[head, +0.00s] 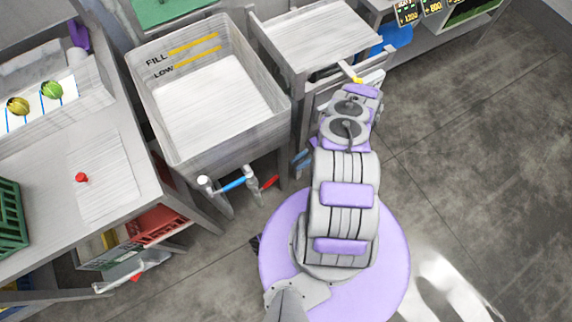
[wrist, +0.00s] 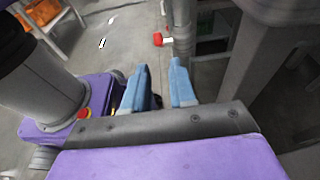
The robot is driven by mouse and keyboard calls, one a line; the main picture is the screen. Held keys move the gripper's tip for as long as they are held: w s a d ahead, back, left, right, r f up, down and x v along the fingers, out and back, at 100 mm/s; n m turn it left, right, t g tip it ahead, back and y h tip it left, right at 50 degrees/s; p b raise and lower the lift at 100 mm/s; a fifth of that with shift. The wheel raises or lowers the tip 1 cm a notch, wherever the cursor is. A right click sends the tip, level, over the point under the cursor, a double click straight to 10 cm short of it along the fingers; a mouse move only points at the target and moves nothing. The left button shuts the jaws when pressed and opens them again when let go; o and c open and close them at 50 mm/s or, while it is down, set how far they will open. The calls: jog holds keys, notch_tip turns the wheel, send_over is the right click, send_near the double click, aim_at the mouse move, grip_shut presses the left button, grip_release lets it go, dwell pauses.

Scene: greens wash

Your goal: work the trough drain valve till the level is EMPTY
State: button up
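The grey trough (head: 268,128) stands left of my arm, with yellow FILL and LOW marks on its inner back wall. A pale flat surface lies below LOW; I cannot tell whether it is water or bare floor. No EMPTY mark shows. Under its front edge are a blue valve handle (head: 235,184) and a red valve handle (head: 270,181); no label shows which is the drain. A red part, likely the red handle (wrist: 158,40), shows ahead in the wrist view beside a grey pipe (wrist: 182,35). My gripper (wrist: 160,85) is open and empty, apart from it.
A counter with a red button (head: 81,177), a green crate (head: 10,215) and two round vegetables stands at left. A white-topped table (head: 320,40) stands behind my arm. Trough and table legs stand close to my gripper. Open floor (head: 470,150) lies to the right.

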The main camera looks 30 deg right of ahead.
jog(key=v, duration=0.6)
jog(key=shift+b, duration=0.4)
jog(key=shift+c, duration=0.2)
